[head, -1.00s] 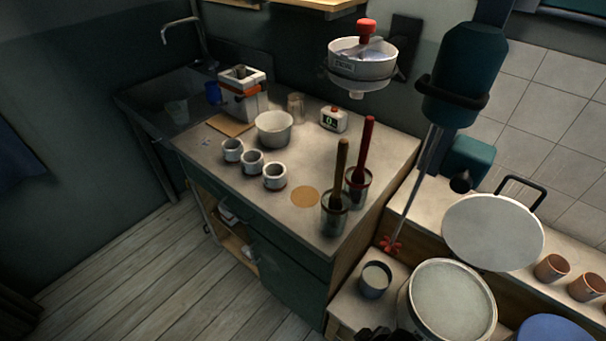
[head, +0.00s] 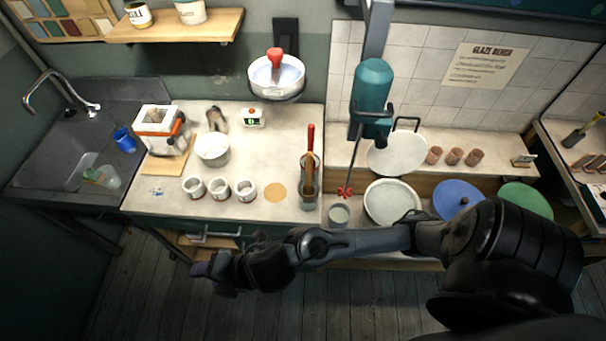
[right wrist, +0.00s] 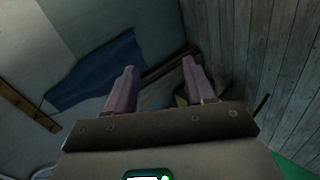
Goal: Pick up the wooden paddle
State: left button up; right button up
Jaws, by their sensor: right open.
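The wooden paddle (head: 309,178), with a brown handle, stands upright in a glass jar (head: 308,201) near the right end of the counter. A red-handled tool (head: 311,138) stands in a second jar just behind it, partly hidden. My right gripper (head: 203,270) is in front of the counter, low and to the left of the jars, well away from the paddle. In the right wrist view its purple fingers (right wrist: 160,70) are apart with nothing between them. The paddle does not show there. My left gripper is in no view.
Three small cups (head: 218,189), a white bowl (head: 212,149) and a digital timer (head: 252,118) stand on the counter (head: 170,205). A hanging mixer (head: 372,92) is to the right, above a large round tub (head: 391,202). The right wrist view shows a blue cloth (right wrist: 100,72) and plank floor (right wrist: 285,85).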

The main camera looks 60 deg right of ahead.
jog(key=w+a+n+y, duration=0.1)
jog(key=w+n+y, duration=0.1)
jog(key=n, duration=0.7)
jog(key=n+g+h, duration=0.5)
jog(key=n+g, duration=0.4)
jog(key=n, duration=1)
send_near(312, 154)
jog(key=f, duration=0.5)
jog(key=shift+w+a, duration=0.3)
jog(key=shift+w, duration=0.05)
jog(key=shift+n, duration=0.3)
jog(key=f+b, duration=0.3)
jog(key=f, duration=0.1)
jog(key=shift+s+f+b, duration=0.1)
jog(key=shift+s+b, duration=0.2)
jog(key=shift+b, duration=0.05)
jog(key=shift+w+a+f, duration=0.1)
jog(key=shift+f, duration=0.45)
jog(key=f, duration=0.4)
jog(key=shift+w+a+p, duration=0.3)
jog(key=shift+a+p, duration=0.05)
jog(key=shift+f, duration=0.5)
